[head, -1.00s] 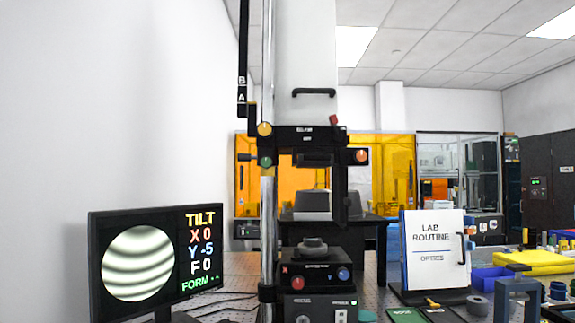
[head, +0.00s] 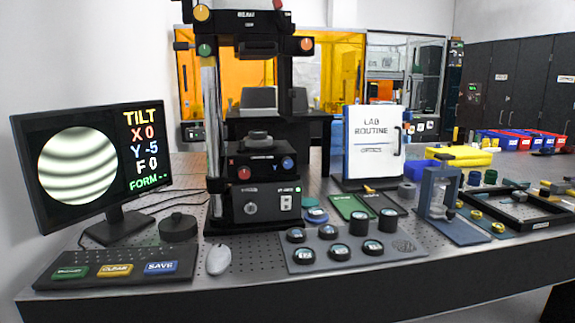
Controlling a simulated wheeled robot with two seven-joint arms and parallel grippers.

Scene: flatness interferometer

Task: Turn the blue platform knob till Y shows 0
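The blue platform knob (head: 287,162) is on the right of the black platform front of the interferometer, below the sample stage (head: 258,140). A red knob (head: 232,174) is on the left of the same front. The monitor (head: 95,165) at the left shows a round picture with curved fringes. Its text reads TILT, X 0, Y -5, F 0 and FORM with dashes. Neither gripper shows in the head view, and nothing touches the blue knob.
A keypad with CLEAR and SAVE keys (head: 115,270), a mouse (head: 219,259) and a dark puck (head: 178,228) lie in front. A tray of round samples (head: 350,262) is right of them. The LAB ROUTINE binder (head: 373,140) stands behind. A blue fixture (head: 440,195) is further right.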

